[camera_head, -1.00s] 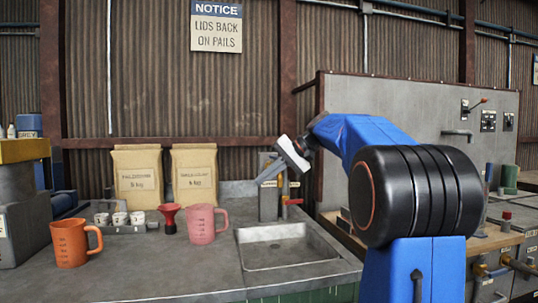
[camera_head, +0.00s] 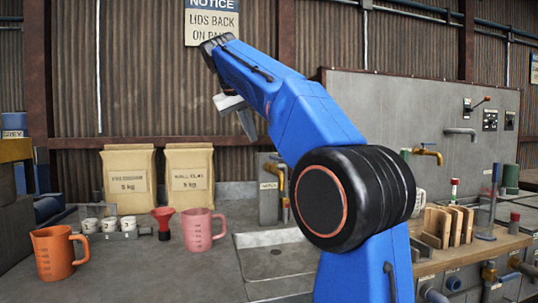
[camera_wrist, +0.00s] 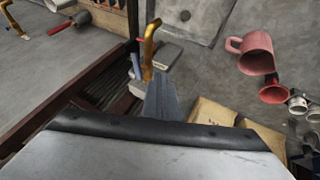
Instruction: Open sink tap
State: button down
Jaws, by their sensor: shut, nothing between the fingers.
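The sink tap (camera_head: 276,172) is a brass spout on a grey upright block behind the sink (camera_head: 272,262). A small red part shows low beside the spout, partly hidden by my arm. In the wrist view the brass spout (camera_wrist: 150,52) is at the upper middle, close to my gripper's tip in the picture, with the sink (camera_wrist: 190,14) beyond. My gripper (camera_head: 247,124) is shut and empty, pointing down, above and left of the tap in the head view. Its grey fingers also show in the wrist view (camera_wrist: 166,98). I see no contact with the tap.
A pink jug (camera_head: 203,230), a red funnel (camera_head: 163,222), small white cups (camera_head: 109,225) and an orange jug (camera_head: 57,253) stand left of the sink. Two paper sacks (camera_head: 130,181) are behind. Another brass tap (camera_head: 428,153) is on the grey panel at right.

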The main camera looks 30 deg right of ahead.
aim_at(278, 158)
jog(key=w+d+f, duration=0.2)
jog(key=d+f, duration=0.5)
jog(key=d, duration=0.2)
jog(key=shift+w+f, duration=0.2)
jog(key=shift+w, duration=0.2)
jog(key=shift+s+d, duration=0.2)
jog(key=shift+d, duration=0.35)
jog(key=shift+s+d, duration=0.15)
jog(key=shift+d, duration=0.4)
jog(key=shift+w+a, duration=0.1)
jog(key=shift+a, duration=0.05)
